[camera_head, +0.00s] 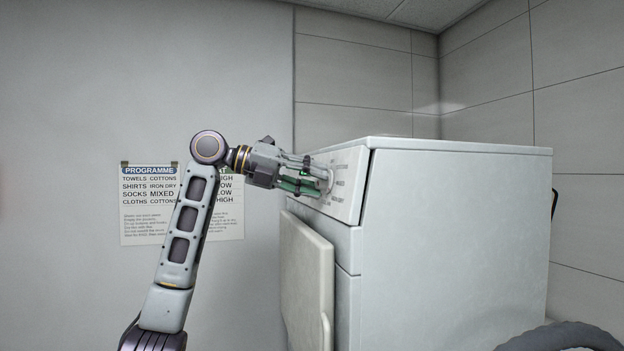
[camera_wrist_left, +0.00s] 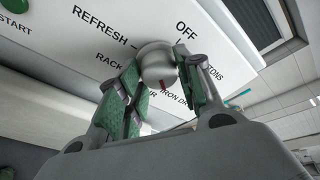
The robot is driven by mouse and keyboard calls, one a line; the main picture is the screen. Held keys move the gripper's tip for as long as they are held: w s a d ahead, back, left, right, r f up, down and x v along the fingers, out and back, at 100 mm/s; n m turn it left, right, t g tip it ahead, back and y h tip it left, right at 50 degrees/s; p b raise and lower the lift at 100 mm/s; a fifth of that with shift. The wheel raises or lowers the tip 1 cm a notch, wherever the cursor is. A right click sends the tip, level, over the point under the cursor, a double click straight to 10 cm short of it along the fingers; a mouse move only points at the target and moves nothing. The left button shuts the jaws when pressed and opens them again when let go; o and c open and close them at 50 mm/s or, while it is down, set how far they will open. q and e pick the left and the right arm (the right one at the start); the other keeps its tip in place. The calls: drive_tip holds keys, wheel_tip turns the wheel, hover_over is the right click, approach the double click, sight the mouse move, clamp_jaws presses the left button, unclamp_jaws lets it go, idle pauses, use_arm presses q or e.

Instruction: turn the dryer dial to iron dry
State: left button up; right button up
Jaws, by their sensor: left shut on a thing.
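The dryer (camera_head: 455,235) stands to the right in the head view, its control panel (camera_head: 345,190) on the upper front facing left. My left gripper (camera_head: 312,178) reaches the panel from the left and is shut on the dial. In the left wrist view, the round grey dial (camera_wrist_left: 158,65) sits between the green-padded fingers of my left gripper (camera_wrist_left: 165,85). A red mark (camera_wrist_left: 163,91) shows on the dial's lower side, right beside the printed IRON DRY label (camera_wrist_left: 178,98). REFRESH, OFF and RACK labels surround the dial; others are partly covered by the fingers. My right gripper is out of view.
A programme sheet (camera_head: 150,205) hangs on the wall behind my left arm; its lines include "SHIRTS IRON DRY". A pale door panel (camera_head: 305,280) is below the control panel. A green button marked START (camera_wrist_left: 15,6) shows at the wrist view's upper left.

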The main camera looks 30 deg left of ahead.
use_arm(q)
drive_tip(key=shift+m, duration=0.8)
drive_tip(key=shift+f, duration=0.1)
drive_tip(key=o, duration=1)
drive_tip(key=v, duration=1.2)
drive_tip(key=shift+d, duration=0.1)
